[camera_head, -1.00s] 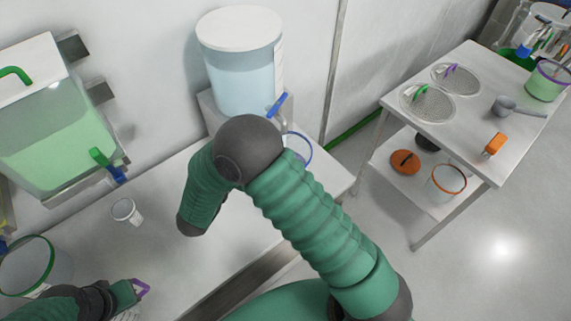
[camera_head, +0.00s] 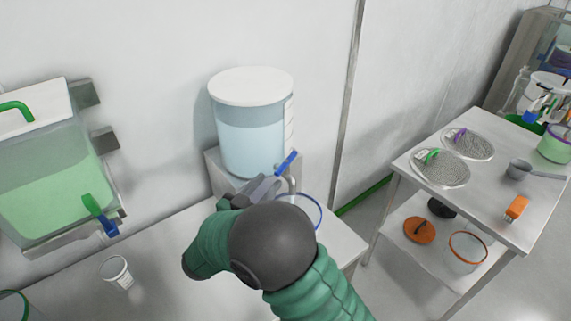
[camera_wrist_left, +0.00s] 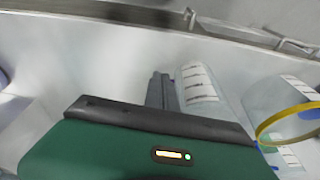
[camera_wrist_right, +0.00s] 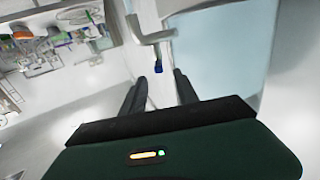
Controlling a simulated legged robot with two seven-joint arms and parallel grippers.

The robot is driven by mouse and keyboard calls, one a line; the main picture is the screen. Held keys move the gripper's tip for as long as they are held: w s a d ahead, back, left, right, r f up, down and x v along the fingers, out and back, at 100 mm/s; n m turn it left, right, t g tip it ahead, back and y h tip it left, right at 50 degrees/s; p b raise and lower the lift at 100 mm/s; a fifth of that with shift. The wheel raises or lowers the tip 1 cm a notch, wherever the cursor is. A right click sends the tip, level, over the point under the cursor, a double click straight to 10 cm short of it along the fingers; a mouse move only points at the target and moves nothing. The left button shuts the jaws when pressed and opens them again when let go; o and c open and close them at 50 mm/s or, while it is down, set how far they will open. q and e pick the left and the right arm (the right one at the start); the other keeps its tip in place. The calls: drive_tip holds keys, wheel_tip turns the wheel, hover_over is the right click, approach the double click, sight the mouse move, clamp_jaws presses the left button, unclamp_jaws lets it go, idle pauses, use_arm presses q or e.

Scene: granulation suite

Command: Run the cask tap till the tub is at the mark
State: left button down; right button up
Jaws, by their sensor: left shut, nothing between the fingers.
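A round clear cask (camera_head: 250,135) with a white lid and pale blue liquid stands at the back of the bench. Its tap has a blue lever (camera_head: 286,162). Below it a clear tub with a blue rim (camera_head: 318,207) is mostly hidden behind my right arm; its mark and level cannot be seen. My right gripper (camera_head: 268,187) is beside the tap, left of the lever. In the right wrist view its fingers (camera_wrist_right: 158,82) are apart, with a blue tip (camera_wrist_right: 158,67) of the tap just beyond them. My left gripper (camera_wrist_left: 160,80) is shut and empty in its wrist view.
A tank of green liquid (camera_head: 50,170) with a green-levered tap is on the left wall. A small white cup (camera_head: 116,271) stands on the bench. A side table at right (camera_head: 490,200) holds sieves and a scoop. A yellow-rimmed container (camera_wrist_left: 290,118) is near my left gripper.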

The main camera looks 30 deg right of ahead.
sight(286, 161)
drive_tip(key=p+x, duration=0.1)
drive_tip(key=x, duration=0.9)
drive_tip(key=shift+w+d, duration=0.15)
drive_tip(key=shift+d, duration=0.15)
clamp_jaws()
